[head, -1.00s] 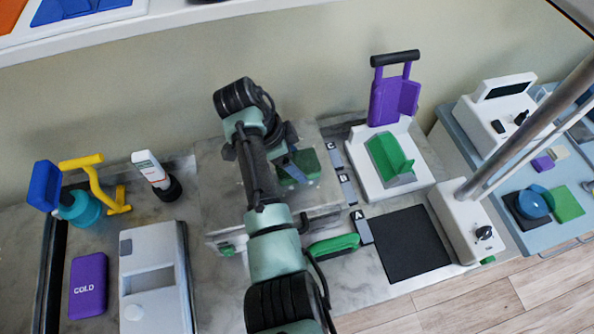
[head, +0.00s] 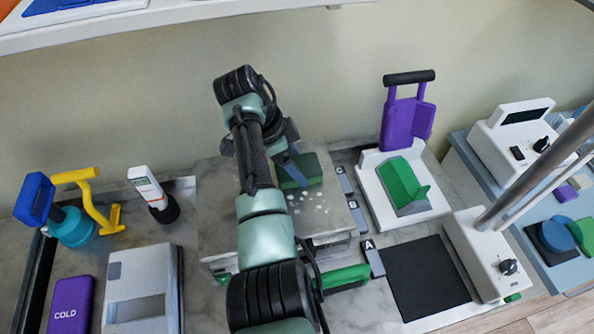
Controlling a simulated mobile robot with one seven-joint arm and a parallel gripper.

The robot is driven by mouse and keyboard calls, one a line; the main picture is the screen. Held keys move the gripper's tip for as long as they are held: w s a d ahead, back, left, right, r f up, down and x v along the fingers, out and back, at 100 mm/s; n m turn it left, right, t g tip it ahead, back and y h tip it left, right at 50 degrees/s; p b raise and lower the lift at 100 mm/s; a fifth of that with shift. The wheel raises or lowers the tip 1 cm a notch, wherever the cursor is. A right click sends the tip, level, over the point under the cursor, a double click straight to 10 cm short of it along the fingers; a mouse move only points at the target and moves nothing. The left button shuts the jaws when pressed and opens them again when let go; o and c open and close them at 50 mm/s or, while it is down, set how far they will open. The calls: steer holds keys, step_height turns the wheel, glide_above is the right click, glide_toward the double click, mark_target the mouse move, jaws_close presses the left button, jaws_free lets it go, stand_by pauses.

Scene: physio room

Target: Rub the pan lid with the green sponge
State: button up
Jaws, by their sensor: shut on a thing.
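The pan lid (head: 222,222) is a flat greyish, marble-patterned top on a low box-like pan at the middle of the counter. Several small white spots show on its right part. The green sponge (head: 312,168) is a dark green block at the lid's back right. My gripper (head: 291,170) is shut on the sponge and holds it at the lid; whether the sponge touches the surface is hard to tell. My arm crosses above the lid and hides its middle.
A green handle (head: 345,278) lies in front of the pan. Labelled grey strips (head: 374,260) and a black mat (head: 428,277) are to the right. A white stand (head: 377,196) with purple and green parts is behind them. A purple cold pack (head: 70,305) and white device (head: 140,270) are left.

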steer(key=shift+w+a+f+b, duration=0.15)
steer(key=shift+w+b, duration=0.25)
steer(key=shift+b, duration=0.2)
steer(key=shift+w+a+f+b, duration=0.1)
steer(key=shift+w+b, duration=0.25)
steer(key=shift+b, duration=0.2)
steer(key=shift+w+a+r+b, duration=0.2)
steer(key=shift+w+b, duration=0.2)
steer(key=shift+b, duration=0.25)
steer(key=shift+w, duration=0.1)
steer(key=shift+w+f+b, duration=0.2)
steer(key=shift+w+b, duration=0.2)
steer(key=shift+b, duration=0.7)
steer(key=w+b, duration=0.1)
steer(key=b, duration=0.3)
steer(key=shift+w+a+r, duration=0.1)
steer(key=shift+w+a, duration=0.25)
steer(key=shift+w, duration=0.05)
steer(key=shift+b, duration=0.55)
steer(key=shift+w+a+r+b, duration=0.1)
steer(key=shift+w+r+b, duration=0.05)
steer(key=shift+b, duration=0.15)
